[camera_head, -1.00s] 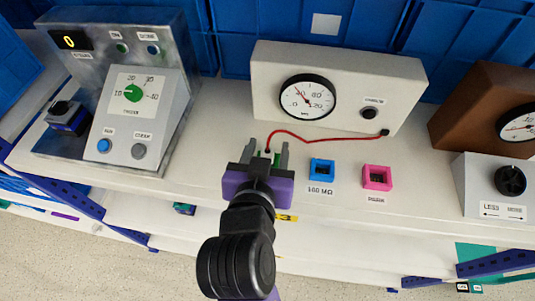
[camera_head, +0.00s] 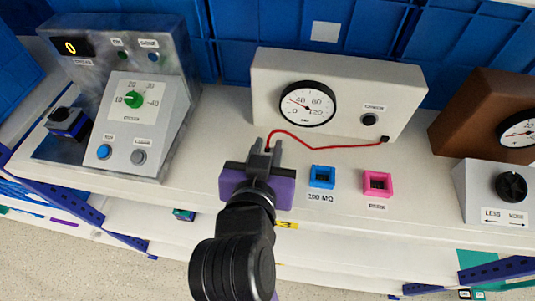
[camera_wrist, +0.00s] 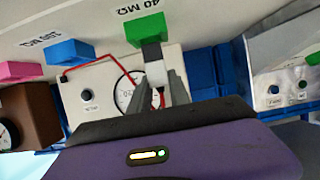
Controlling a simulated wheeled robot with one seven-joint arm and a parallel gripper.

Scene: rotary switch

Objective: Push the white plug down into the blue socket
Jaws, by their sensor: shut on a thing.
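The white plug (camera_wrist: 156,73) is between my gripper's fingers in the wrist view, with a dark part at its end against the green socket (camera_wrist: 146,29). I cannot tell whether it still sits in that socket. My gripper (camera_head: 264,153) is shut on the plug; in the head view it hides the plug and the green socket. The blue socket (camera_head: 322,177) stands on the white bench to the right of my gripper, with its square opening empty. It also shows in the wrist view (camera_wrist: 72,53).
A red wire (camera_head: 315,147) runs from the white meter box (camera_head: 350,80) to my gripper. The pink socket (camera_head: 378,184) stands right of the blue one. A grey control panel (camera_head: 135,125) is at the left. The bench around the blue socket is clear.

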